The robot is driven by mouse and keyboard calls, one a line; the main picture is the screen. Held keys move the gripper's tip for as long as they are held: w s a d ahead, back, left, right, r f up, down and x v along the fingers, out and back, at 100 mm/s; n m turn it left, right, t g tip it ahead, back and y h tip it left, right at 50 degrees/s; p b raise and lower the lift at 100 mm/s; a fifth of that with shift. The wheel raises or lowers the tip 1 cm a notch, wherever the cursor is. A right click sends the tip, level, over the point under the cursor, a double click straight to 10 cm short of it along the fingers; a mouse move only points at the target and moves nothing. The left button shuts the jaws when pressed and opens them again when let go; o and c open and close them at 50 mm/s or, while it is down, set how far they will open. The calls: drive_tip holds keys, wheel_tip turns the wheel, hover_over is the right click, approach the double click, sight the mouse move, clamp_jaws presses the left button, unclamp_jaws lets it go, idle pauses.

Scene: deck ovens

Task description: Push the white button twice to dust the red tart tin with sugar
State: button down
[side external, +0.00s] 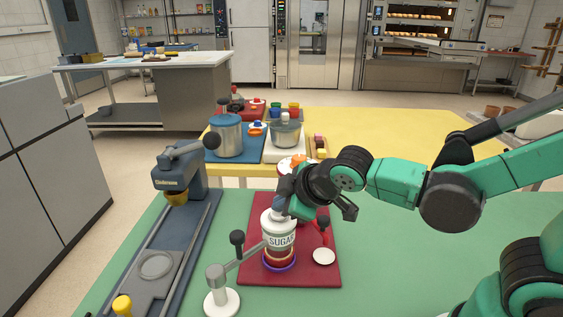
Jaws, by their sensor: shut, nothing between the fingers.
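A white canister marked SUGAR (280,240) stands upright over a red mat (325,275). Beneath it are stacked rings, with a purple one (266,265) at the bottom and reddish and cream bands above; I cannot tell which of these is the red tart tin. My gripper (280,207) is shut and empty, angled down at the canister's top, which it partly hides. I cannot tell whether it touches. No white button shows clearly; a flat white disc (323,256) lies on the mat, right of the canister.
A white-based stand (221,301) with a black-knobbed arm is at front left of the canister. A red lever with a black knob (323,222) is close on the right. A blue machine (179,180) stands left. Pots (226,136) crowd the yellow table behind.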

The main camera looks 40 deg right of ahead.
idle(0.4)
drive_tip(key=shift+r, duration=0.8)
drive_tip(key=shift+r, duration=2.5)
drive_tip(key=shift+r, duration=0.1)
idle(0.4)
wheel_tip(320, 180, up, 4)
drive_tip(key=shift+f, duration=0.2)
idle(0.3)
drive_tip(key=shift+f, duration=4.45)
